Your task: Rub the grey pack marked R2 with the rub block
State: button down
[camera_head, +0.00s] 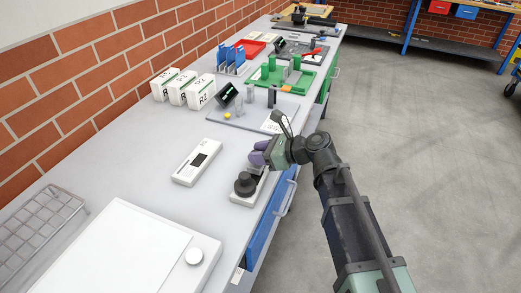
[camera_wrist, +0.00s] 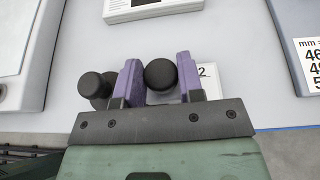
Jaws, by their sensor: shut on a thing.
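My gripper (camera_head: 258,157) is over the bench's front edge, its purple fingers shut on a black round-topped piece (camera_wrist: 161,74), which I take to be the rub block. In the wrist view it sits between the fingers, above a white base (camera_wrist: 207,72) with a partly hidden label ending in 2. A second black knobbed piece (camera_wrist: 93,86) is just left of the fingers; it also shows in the head view (camera_head: 245,184).
A white device with a dark screen (camera_head: 198,161) lies left of my gripper. A grey mat (camera_head: 228,117) with small upright blocks and a number card lies beyond. A large white machine (camera_head: 125,250) and a wire rack (camera_head: 38,222) fill the near bench. Bare bench lies between.

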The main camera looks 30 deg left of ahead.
jog(key=shift+s+d, duration=0.2)
jog(key=shift+s, duration=0.55)
jog(key=shift+s+d, duration=0.15)
jog(key=shift+s, duration=0.6)
jog(key=shift+w, duration=0.1)
jog(key=shift+w+a, duration=0.2)
jog(key=shift+w, duration=0.5)
jog(key=shift+w+a, duration=0.15)
jog(key=shift+w, duration=0.55)
jog(key=shift+w+a, duration=0.2)
jog(key=shift+w, duration=0.6)
